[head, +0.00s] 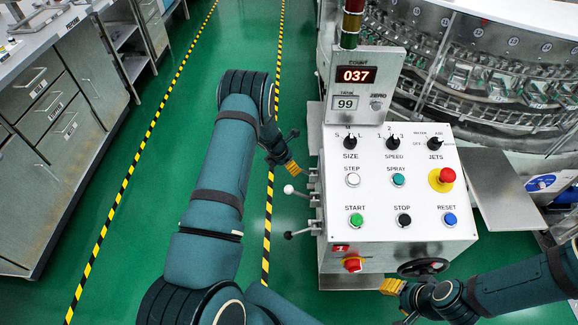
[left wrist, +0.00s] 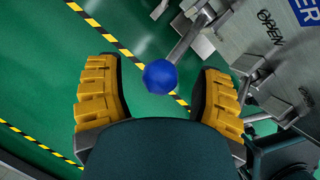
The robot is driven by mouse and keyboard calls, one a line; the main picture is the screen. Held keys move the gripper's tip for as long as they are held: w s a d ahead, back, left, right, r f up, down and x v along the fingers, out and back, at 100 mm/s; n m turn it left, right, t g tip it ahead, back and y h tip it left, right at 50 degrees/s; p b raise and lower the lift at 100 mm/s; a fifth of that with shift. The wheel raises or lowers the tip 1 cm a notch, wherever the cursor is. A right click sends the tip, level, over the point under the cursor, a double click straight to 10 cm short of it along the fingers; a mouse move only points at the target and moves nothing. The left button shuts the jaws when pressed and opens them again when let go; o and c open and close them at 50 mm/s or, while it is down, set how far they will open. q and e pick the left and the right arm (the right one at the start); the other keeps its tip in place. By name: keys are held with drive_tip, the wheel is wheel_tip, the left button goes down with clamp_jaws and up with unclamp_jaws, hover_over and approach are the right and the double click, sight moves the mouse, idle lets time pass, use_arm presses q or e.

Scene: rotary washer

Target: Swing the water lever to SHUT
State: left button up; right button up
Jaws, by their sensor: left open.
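The water lever has a blue ball knob (left wrist: 160,76) on a grey metal arm (left wrist: 190,38), seen in the left wrist view. The arm leads up to a steel panel with "OPEN" and the end of a blue "...ER" label. A SHUT mark is not visible. My left gripper (head: 291,167) is at the left side of the control box; it also shows in the left wrist view (left wrist: 158,95). Its yellow fingers are apart, with the knob between them in the picture; contact is not visible. In the head view the blue knob is hidden. My right gripper (head: 393,287) is low, beside the handwheel.
A white-knobbed lever (head: 289,189) and a black-knobbed lever (head: 289,235) stick out left of the control box (head: 400,240), just below my left gripper. A black handwheel (head: 423,266) is at its front. Green floor with striped tape lies open to the left.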

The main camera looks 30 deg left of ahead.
use_arm(q)
drive_tip(key=shift+w+f, duration=0.1)
drive_tip(key=shift+f, duration=0.15)
clamp_jaws()
drive_tip(key=shift+d, duration=0.1)
